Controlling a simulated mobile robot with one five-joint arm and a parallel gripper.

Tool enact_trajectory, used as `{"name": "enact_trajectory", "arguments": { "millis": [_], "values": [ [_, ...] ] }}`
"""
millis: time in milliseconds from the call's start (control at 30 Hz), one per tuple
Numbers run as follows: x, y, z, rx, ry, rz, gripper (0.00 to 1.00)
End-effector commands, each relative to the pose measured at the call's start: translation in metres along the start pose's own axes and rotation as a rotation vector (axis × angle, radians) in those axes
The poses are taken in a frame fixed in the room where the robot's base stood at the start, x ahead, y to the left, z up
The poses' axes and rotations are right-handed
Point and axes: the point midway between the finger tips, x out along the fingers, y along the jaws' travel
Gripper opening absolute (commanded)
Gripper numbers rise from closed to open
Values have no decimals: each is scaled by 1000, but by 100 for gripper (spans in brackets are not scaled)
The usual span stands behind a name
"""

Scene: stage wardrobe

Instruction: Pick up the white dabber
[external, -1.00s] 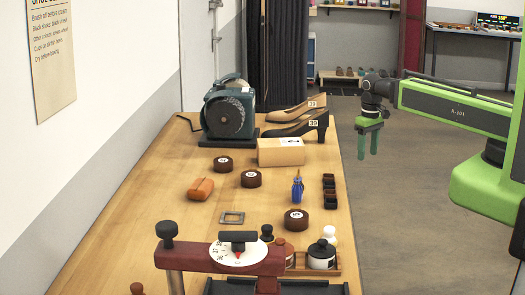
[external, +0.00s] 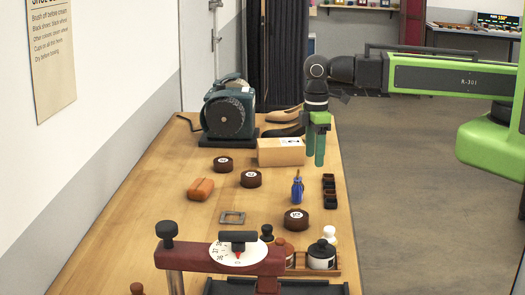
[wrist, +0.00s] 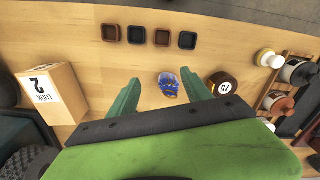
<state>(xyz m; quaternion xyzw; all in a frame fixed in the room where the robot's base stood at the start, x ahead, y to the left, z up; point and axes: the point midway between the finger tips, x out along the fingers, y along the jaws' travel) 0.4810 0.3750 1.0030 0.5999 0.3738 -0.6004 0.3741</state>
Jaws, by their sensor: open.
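The white dabber (external: 330,235) stands at the back right of the wooden rack near the front of the bench. In the wrist view a white, cream-topped piece (wrist: 268,58) at the right, by the rack, looks like it. A black bottle partly hides it in the external view. My gripper (external: 315,163) is open and empty, pointing down over the bench's right side near the cream box. It is well behind the dabber. In the wrist view the gripper's fingertips (wrist: 160,86) have a blue bottle between them in the picture, seen below.
The blue bottle (external: 297,190), a dark round tin (external: 295,220) and small dark square cups (external: 329,190) stand between my gripper and the rack (external: 334,271). The black bottle (external: 321,255) is beside the dabber. A cream box (external: 275,152) is close to my gripper.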

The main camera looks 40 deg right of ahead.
Motion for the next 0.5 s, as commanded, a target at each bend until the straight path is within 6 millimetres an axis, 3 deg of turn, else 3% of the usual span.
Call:
{"name": "enact_trajectory", "arguments": {
  "millis": [33,100,233,300,367,500],
  "values": [
    [-29,-45,-20,-88,0,0,57],
    [-47,-104,-38,-193,0,0,57],
    [-70,-194,-51,-351,0,0,57],
    [-76,-226,-51,-407,0,0,57],
    [-79,-244,-51,-437,0,0,57],
    [-78,-257,-50,-460,0,0,57]
  ]
}}
